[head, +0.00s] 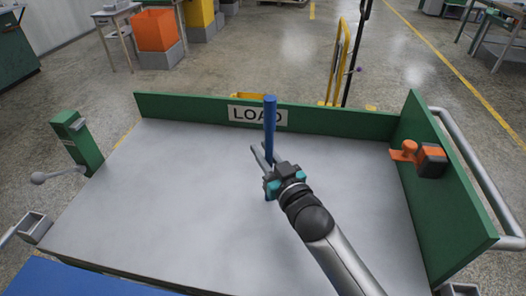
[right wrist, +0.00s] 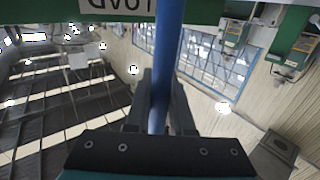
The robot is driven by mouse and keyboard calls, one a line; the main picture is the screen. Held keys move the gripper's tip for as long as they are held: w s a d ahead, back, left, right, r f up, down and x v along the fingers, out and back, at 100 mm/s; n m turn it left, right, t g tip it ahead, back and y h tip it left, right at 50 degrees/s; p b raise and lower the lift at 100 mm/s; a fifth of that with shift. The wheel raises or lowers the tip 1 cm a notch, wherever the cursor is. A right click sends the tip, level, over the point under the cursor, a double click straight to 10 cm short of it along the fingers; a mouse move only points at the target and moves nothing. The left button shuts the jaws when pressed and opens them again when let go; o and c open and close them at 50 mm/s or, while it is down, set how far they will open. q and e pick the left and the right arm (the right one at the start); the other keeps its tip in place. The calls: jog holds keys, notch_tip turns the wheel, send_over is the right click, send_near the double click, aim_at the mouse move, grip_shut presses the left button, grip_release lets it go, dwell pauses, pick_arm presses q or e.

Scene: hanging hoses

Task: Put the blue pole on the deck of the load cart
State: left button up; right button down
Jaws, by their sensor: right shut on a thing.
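The blue pole (head: 270,120) stands roughly upright in the head view, in front of the LOAD sign. My right gripper (head: 264,156) is shut on it and is seen over the middle of the load cart's grey deck (head: 170,190). In the right wrist view the pole (right wrist: 166,60) runs between the two fingers (right wrist: 160,108). My left gripper is not in view.
The deck has a low green back wall (head: 190,110) with the LOAD sign (head: 243,114) and a taller green right wall (head: 420,190). An orange and dark device (head: 428,158) is on that wall. A green post (head: 78,140) stands at the left. The visible deck is otherwise bare.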

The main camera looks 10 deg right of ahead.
jog(key=c, duration=1.2)
grip_release()
jog(key=shift+f, duration=0.1)
jog(key=o, duration=0.4)
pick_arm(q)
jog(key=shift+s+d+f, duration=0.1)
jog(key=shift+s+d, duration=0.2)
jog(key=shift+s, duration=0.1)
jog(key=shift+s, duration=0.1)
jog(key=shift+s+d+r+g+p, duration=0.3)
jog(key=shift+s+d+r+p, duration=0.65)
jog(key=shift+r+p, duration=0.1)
pick_arm(e)
jog(key=shift+v, duration=6)
